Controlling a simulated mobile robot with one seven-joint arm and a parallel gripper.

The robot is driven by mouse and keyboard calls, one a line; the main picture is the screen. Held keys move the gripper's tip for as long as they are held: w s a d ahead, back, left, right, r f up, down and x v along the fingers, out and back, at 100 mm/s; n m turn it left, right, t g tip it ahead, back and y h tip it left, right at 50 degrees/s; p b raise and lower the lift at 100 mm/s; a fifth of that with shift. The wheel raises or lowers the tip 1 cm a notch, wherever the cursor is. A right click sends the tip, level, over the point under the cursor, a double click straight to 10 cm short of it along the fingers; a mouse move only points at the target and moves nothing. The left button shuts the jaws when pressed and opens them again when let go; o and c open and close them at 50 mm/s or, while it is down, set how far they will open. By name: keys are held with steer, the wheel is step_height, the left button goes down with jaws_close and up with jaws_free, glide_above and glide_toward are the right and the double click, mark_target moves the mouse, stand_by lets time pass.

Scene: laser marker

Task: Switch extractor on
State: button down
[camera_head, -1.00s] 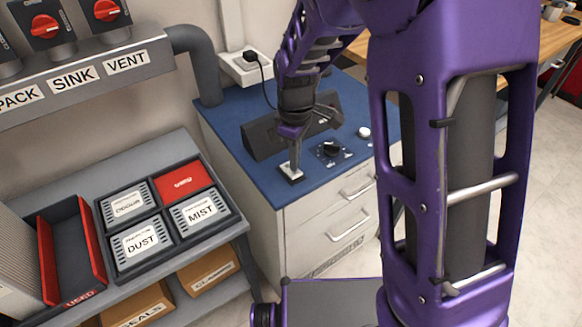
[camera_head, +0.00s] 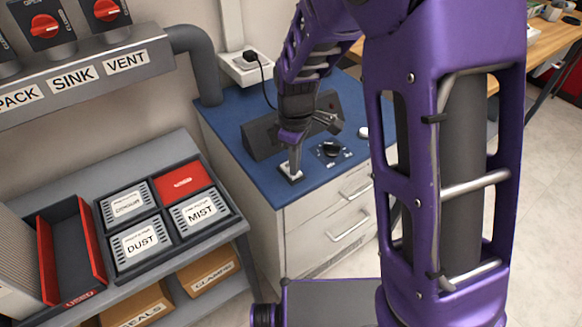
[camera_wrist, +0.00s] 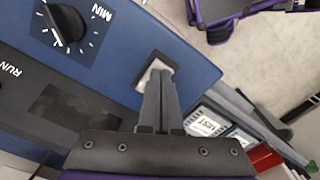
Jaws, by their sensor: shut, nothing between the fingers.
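My gripper (camera_head: 295,161) is shut and empty, pointing down at a small white rocker switch (camera_head: 291,175) in a dark frame on the blue worktop. The fingertips are at the switch and cover part of it; I cannot tell whether they press it. In the wrist view, the closed fingers (camera_wrist: 160,80) overlap the white switch (camera_wrist: 150,68). A black dial (camera_head: 331,149) sits to the right of the switch; in the wrist view the dial (camera_wrist: 65,24) has the word MIN beside it. A dark sloped panel (camera_head: 262,139) stands behind, partly hidden by my arm.
A white round knob (camera_head: 362,132) lies right of the dial. A shelf at left holds labelled cartridges, including MIST (camera_head: 201,213) and DUST (camera_head: 141,241), and a red-sided USED tray (camera_head: 88,250).

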steer(key=shift+r+p, duration=2.75)
steer(key=shift+r, duration=0.75)
